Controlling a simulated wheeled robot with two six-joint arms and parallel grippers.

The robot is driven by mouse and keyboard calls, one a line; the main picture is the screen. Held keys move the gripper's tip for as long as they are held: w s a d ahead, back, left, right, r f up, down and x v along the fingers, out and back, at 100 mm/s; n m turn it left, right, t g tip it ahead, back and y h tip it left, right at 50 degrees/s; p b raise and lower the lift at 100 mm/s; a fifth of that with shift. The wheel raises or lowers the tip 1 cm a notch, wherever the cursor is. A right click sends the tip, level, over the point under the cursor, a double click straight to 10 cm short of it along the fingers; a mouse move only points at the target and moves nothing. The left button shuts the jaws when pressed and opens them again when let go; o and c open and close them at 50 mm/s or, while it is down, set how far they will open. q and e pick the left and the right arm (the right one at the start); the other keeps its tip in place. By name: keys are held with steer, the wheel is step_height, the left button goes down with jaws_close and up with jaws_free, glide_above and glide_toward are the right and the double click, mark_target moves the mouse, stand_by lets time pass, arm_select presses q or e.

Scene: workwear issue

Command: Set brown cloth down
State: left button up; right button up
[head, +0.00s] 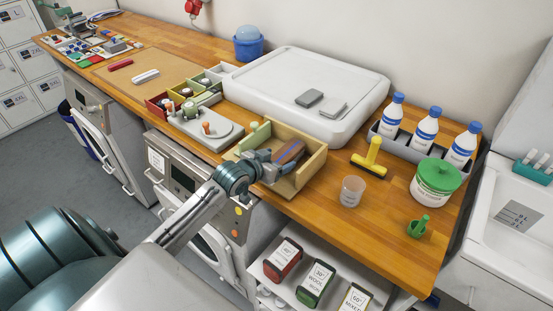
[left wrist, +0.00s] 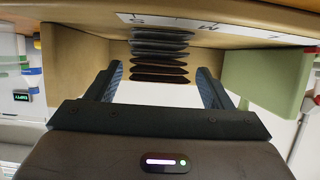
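A wooden box (head: 315,164) stands on the counter. Folded cloth (head: 291,151) with a brown face and a bluish edge lies inside it. In the left wrist view it is a stack of several thin dark folded layers (left wrist: 160,52), the lower ones brownish. My left gripper (head: 277,160) reaches into the box at the cloth. In the left wrist view my left gripper (left wrist: 160,85) has its fingers wide apart, with a gap on each side of the stack. I cannot tell which layer is the brown cloth of the task. My right gripper is not in view.
A large white tray (head: 270,85) with grey pads lies behind. A yellow scraper (head: 369,158), a clear cup (head: 352,191), a green-lidded tub (head: 436,180) and several bottles stand to the right. Free counter shows near the cup.

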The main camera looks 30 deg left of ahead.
arm_select(q)
steer(key=shift+s+r, duration=0.1)
steer(key=shift+r, duration=0.05)
steer(key=d+v, duration=0.1)
steer(key=v, duration=1)
steer(key=shift+s+a+r, duration=0.15)
steer(key=shift+s+a, duration=0.25)
steer(key=shift+a, duration=0.1)
